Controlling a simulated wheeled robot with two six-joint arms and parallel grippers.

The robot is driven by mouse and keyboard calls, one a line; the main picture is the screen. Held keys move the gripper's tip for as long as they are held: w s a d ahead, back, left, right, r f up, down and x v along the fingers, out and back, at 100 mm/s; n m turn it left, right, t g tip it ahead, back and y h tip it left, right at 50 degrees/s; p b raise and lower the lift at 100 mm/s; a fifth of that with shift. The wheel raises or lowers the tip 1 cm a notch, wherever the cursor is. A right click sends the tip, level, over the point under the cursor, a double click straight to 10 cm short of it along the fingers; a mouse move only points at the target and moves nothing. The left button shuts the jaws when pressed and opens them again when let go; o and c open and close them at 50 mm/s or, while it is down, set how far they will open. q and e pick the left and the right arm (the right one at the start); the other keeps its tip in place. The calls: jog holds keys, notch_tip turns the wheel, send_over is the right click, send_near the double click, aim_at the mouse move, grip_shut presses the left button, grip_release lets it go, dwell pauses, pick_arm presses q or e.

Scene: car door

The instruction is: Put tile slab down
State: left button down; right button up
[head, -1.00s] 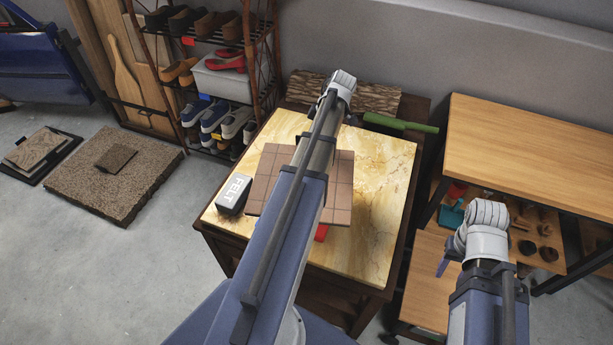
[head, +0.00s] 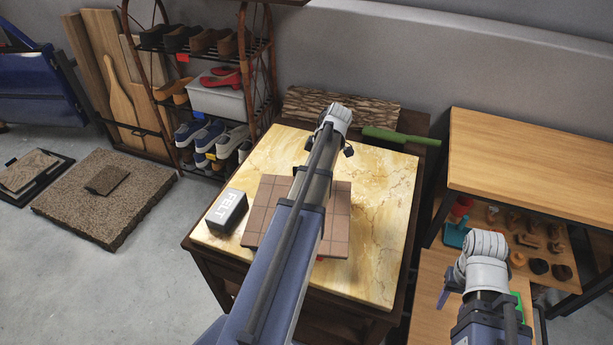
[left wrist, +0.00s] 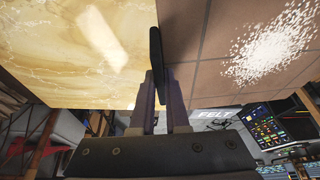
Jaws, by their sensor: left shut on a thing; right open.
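The tile slab (head: 337,222) is a brown square with grout lines. It lies flat over the marble-topped table (head: 383,258), partly hidden by my left arm. I cannot tell whether it rests on the top or hovers just above it. In the left wrist view, my left gripper (left wrist: 158,75) is shut at the edge of the slab (left wrist: 205,45), with the marble top (left wrist: 65,50) on the other side. In the head view the left fingers are hidden by my arm. My right gripper (head: 446,290) is open and empty, low at the right, away from the slab.
A dark felt block (head: 228,212) stands on the marble left of the slab. A green-handled tool (head: 400,138) and a bark-textured board (head: 340,105) lie behind. A wooden bench (head: 540,160) stands right and a shoe rack (head: 205,90) left. The marble's right side is clear.

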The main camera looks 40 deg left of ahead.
pick_arm(q)
jog(key=shift+f, duration=0.5)
jog(key=shift+r, duration=0.15)
pick_arm(e)
jog(key=shift+f, duration=0.4)
jog(key=shift+f, duration=0.1)
pick_arm(q)
jog(key=c, duration=0.9)
grip_release()
